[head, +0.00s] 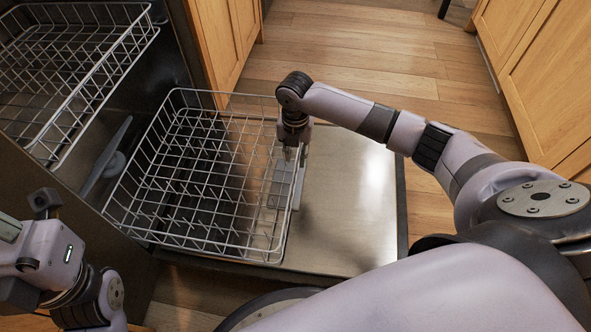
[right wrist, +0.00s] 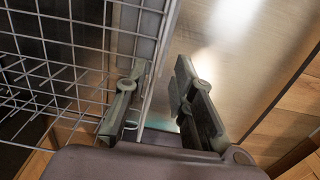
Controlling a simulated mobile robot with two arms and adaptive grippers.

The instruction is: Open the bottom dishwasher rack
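The bottom dishwasher rack (head: 200,180) is a white wire basket. It is partly out, over the inner half of the lowered dishwasher door (head: 350,190). My right gripper (head: 288,185) points down at the rack's front side. In the right wrist view the fingers of my right gripper (right wrist: 162,78) are apart, one on each side of the front wires of the rack (right wrist: 145,25). A gap shows beside the right finger, so the wires are not clamped. My left arm (head: 50,255) is at the lower left; its fingers cannot be made out.
The upper rack (head: 75,65) is also out, above and left of the bottom rack. A grey spray arm (head: 105,160) shows between them. The outer part of the door is bare. Wooden cabinets (head: 550,70) stand at right, with clear wood floor (head: 350,50) between.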

